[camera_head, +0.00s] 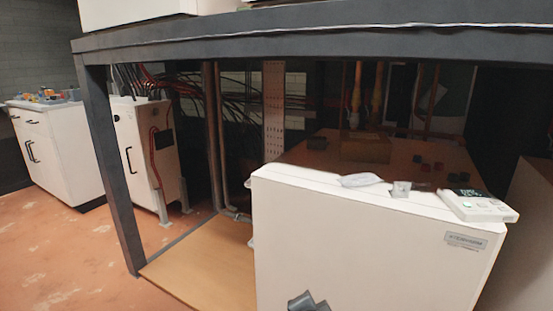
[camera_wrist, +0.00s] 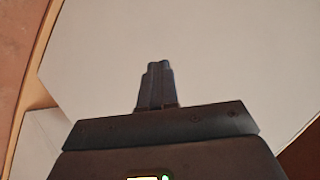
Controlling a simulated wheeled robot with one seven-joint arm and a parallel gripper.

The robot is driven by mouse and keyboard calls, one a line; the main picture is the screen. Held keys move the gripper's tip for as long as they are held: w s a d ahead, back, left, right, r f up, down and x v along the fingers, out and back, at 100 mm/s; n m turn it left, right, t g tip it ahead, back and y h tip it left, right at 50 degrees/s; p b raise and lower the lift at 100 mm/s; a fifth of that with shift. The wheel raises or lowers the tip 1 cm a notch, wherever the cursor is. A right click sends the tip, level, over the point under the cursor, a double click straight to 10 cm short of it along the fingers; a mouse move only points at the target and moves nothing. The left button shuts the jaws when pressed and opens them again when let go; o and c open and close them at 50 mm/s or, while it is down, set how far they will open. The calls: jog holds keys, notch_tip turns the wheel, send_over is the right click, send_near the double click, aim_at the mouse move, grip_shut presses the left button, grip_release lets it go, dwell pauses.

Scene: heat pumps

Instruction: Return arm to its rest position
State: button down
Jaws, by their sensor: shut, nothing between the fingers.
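My gripper (camera_wrist: 157,68) shows in the wrist view with its two dark fingers pressed together and nothing between them. Behind it in that view is a broad, plain pale surface (camera_wrist: 220,50). In the head view, a dark grey part of my gripper (camera_head: 308,300) shows at the bottom edge, in front of the white heat pump cabinet (camera_head: 380,240). Most of my arm is out of view. I cannot tell whether the fingers touch the cabinet.
A dark metal frame (camera_head: 107,170) stands around the cabinet, its beam crossing above. A white device (camera_head: 478,206) and small clear pieces (camera_head: 361,180) lie on the cabinet's top. White cabinets (camera_head: 60,150) stand at the left. The orange floor (camera_head: 70,250) at front left is clear.

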jog(key=s+d+f+n, duration=0.2)
jog(key=s+d, duration=0.1)
jog(key=s, duration=0.4)
jog(key=s+d+f+n+t+y, duration=0.1)
jog(key=s+d+f+n, duration=0.1)
jog(key=s+d, duration=0.3)
jog(key=s+d+f+n, duration=0.2)
jog(key=s+f, duration=0.1)
jog(key=s, duration=0.5)
jog(key=s+d+r+n+t+y, duration=0.1)
jog(key=s+d+r+n, duration=0.15)
jog(key=s, duration=0.65)
jog(key=s+d+r+n+t, duration=0.15)
jog(key=s+r, duration=0.25)
jog(key=s, duration=0.5)
jog(key=s+r+n, duration=0.3)
jog(key=s+r, duration=0.8)
jog(key=r, duration=0.2)
notch_tip(320, 180, up, 20)
jog(key=p, duration=1.9)
jog(key=shift+d+h+p, duration=0.2)
jog(key=shift+h+p, duration=0.15)
jog(key=shift+h, duration=0.05)
jog(key=shift+w+t, duration=0.1)
jog(key=shift+t, duration=0.15)
